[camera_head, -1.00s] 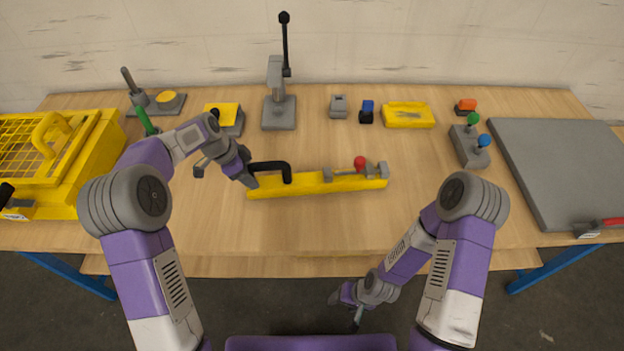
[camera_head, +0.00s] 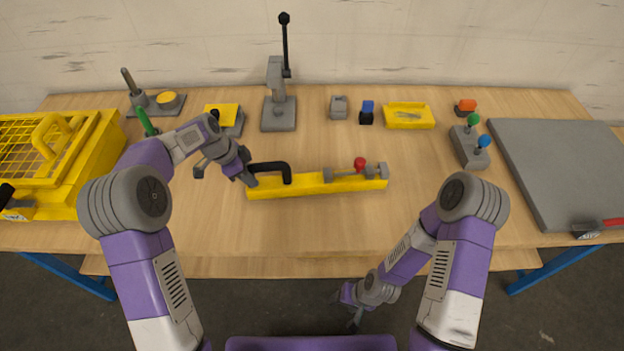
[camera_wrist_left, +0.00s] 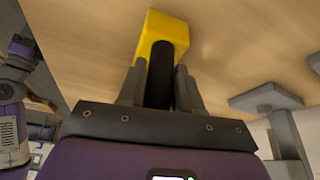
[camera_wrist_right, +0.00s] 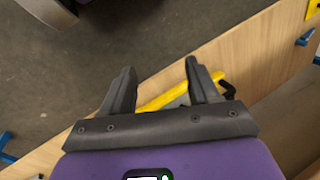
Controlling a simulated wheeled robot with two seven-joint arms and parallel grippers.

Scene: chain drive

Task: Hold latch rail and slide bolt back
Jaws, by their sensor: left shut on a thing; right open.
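The latch rail (camera_head: 310,189) is a long yellow bar lying on the table's middle. A black handle (camera_head: 272,167) stands at its left end. A grey bolt with a red knob (camera_head: 359,163) sits between grey blocks on its right half. My left gripper (camera_head: 247,180) is shut on the black handle; the left wrist view shows the handle (camera_wrist_left: 161,75) between its fingers, with the yellow rail end (camera_wrist_left: 168,26) beyond. My right gripper (camera_head: 343,308) is open and empty, low in front of the table edge. In the right wrist view a yellow bar (camera_wrist_right: 168,95) shows beyond its fingers.
A yellow cage box (camera_head: 85,170) stands at the left. A grey lever press (camera_head: 278,105), small blocks and a yellow tray (camera_head: 409,115) line the back. A joystick box (camera_head: 468,147) and grey plate (camera_head: 560,165) are at the right.

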